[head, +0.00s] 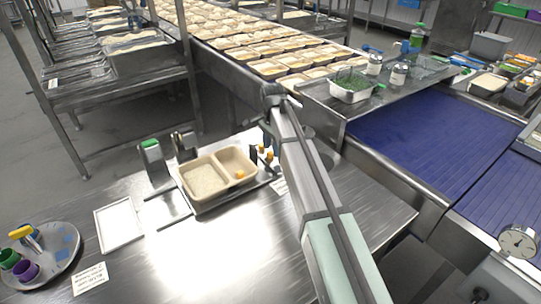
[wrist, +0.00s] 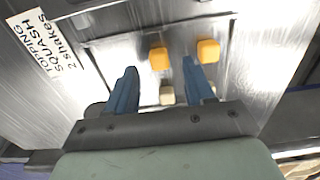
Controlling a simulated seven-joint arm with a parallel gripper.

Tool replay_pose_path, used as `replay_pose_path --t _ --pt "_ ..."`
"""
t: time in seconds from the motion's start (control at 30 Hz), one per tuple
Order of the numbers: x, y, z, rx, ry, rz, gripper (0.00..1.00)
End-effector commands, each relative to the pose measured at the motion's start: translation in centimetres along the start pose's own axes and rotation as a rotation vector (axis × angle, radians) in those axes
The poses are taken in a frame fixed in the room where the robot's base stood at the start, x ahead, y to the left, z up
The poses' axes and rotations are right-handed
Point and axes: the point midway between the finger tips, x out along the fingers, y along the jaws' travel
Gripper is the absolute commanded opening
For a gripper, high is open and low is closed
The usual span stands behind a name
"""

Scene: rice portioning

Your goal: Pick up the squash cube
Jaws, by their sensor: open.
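Two orange squash cubes lie on a small metal tray in the wrist view. The left squash cube (wrist: 158,58) appears between my fingertips, with a gap on both sides. The right squash cube (wrist: 208,50) lies just beyond and right of my right fingertip. My gripper (wrist: 160,66) is open and empty, its two blue fingers pointing toward the cubes. In the head view, orange cubes (head: 269,157) show small beside the food tray, close under my gripper (head: 262,143), partly hidden by it. Another orange piece (head: 239,175) lies in the food tray's right compartment.
Pale cubes (wrist: 167,96) lie nearer, around my fingers. A label reading "TOPPING SQUASH 2 shakes" (wrist: 47,48) is left of the metal tray. The two-compartment food tray (head: 214,159) holds rice on its left. A blue conveyor (head: 430,140) runs at right.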

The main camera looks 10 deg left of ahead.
Motion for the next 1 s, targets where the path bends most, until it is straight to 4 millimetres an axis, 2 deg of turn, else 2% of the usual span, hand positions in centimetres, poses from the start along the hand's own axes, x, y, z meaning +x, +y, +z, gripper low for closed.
replay_pose_path --t 0.1,0.33,0.9,1.0 --pt "1.18 0.06 0.03 -0.001 0.000 0.001 0.53" --pt "1.35 0.00 0.01 -0.001 0.001 -0.001 0.53" --pt "1.34 0.01 0.02 -0.001 0.001 0.000 0.00" --pt "1.33 0.01 0.02 -0.001 0.001 0.000 0.00"
